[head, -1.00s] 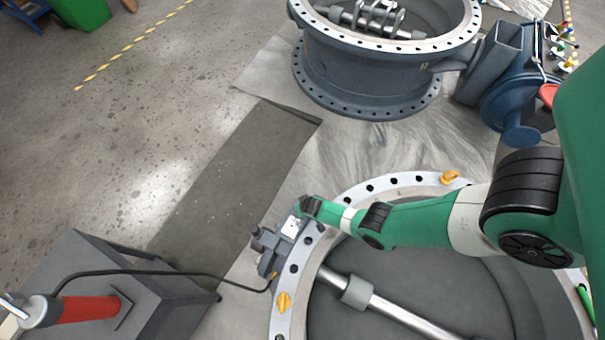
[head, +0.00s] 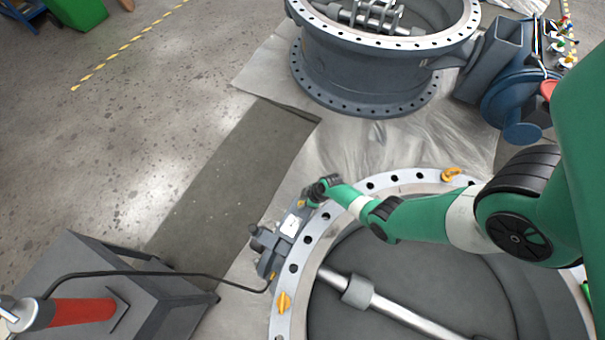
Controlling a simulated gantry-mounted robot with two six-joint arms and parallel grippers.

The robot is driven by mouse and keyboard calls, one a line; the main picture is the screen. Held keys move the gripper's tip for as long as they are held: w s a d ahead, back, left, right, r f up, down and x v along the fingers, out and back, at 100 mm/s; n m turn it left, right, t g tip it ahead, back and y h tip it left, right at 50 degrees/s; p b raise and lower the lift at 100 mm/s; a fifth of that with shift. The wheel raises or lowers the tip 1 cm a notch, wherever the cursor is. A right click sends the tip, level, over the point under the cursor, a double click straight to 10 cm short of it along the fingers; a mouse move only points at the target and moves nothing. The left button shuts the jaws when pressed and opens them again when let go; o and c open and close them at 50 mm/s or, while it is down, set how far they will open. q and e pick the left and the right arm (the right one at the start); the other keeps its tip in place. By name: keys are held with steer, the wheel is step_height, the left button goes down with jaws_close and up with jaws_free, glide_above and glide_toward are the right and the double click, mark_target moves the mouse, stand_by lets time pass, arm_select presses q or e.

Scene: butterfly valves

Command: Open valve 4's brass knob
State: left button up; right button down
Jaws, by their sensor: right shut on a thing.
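My right arm reaches in from the right over the near valve's pale flange ring (head: 400,181). Its gripper (head: 312,199) is at the upper end of a grey actuator block (head: 284,235) with a white label, on the ring's left edge. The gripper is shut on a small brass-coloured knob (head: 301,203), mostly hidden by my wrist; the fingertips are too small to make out. Another small brass part (head: 272,276) shows at the block's lower end. No valve number is readable. My left gripper is out of view.
A black hose (head: 150,273) runs from the block to a red-handled pump (head: 80,312) on a grey cart (head: 180,300). Yellow eyebolts (head: 284,302) stand on the ring. A second large valve (head: 370,75) stands behind.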

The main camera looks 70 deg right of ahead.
steer(key=n+y, duration=0.1)
steer(key=n, duration=0.1)
steer(key=shift+d+f+n+b, duration=0.1)
steer(key=shift+n+b, duration=0.2)
steer(key=shift+b, duration=0.05)
steer(key=shift+n+g+y, duration=0.4)
steer(key=shift+n, duration=0.8)
steer(key=c, duration=0.5)
jaws_free()
